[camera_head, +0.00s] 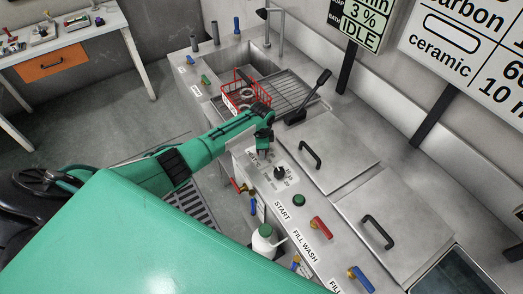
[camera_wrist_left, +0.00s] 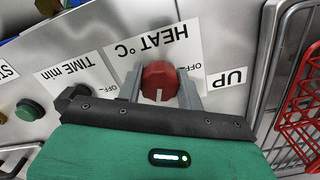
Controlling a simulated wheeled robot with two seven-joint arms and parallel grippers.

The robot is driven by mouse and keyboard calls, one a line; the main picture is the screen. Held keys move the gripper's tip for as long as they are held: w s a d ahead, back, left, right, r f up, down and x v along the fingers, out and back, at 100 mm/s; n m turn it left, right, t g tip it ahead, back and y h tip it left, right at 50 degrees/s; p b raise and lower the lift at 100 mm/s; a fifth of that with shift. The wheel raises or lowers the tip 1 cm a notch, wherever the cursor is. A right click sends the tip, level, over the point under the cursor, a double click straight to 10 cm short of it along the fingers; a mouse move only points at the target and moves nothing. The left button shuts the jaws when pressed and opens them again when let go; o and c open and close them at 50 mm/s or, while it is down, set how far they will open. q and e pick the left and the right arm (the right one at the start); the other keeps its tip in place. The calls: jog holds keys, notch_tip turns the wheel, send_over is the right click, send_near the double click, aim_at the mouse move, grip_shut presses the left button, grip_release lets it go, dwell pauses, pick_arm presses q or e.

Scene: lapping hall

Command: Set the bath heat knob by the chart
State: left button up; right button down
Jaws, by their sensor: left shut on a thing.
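The red heat knob (camera_wrist_left: 160,78) sits on its white HEAT °C label plate (camera_wrist_left: 158,44) on the panel, which reads upside down in the left wrist view. My left gripper (camera_wrist_left: 162,88) is shut on this knob, one finger at each side. A white pointer mark on the knob faces my gripper; most of the scale is hidden. In the head view my left gripper (camera_head: 264,148) is at the front panel and hides the knob. The chart (camera_head: 470,60) on the wall is cut off, with "carbon", "ceramic" and partial numbers showing. My right gripper is not in view.
The TIME knob (camera_head: 280,172) and green START button (camera_head: 299,200) sit beside the heat knob. A red wire basket (camera_head: 232,96) stands at the sink, close past my left gripper. A display (camera_head: 364,22) reads IDLE. Red and blue valve handles line the panel edge.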

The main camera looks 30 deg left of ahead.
pick_arm(q)
jog(key=shift+w+r+m+b, duration=0.1)
jog(key=shift+m+b, duration=0.25)
jog(key=shift+m, duration=1.35)
jog(key=o, duration=1)
notch_tip(320, 180, up, 14)
jog(key=b, duration=0.3)
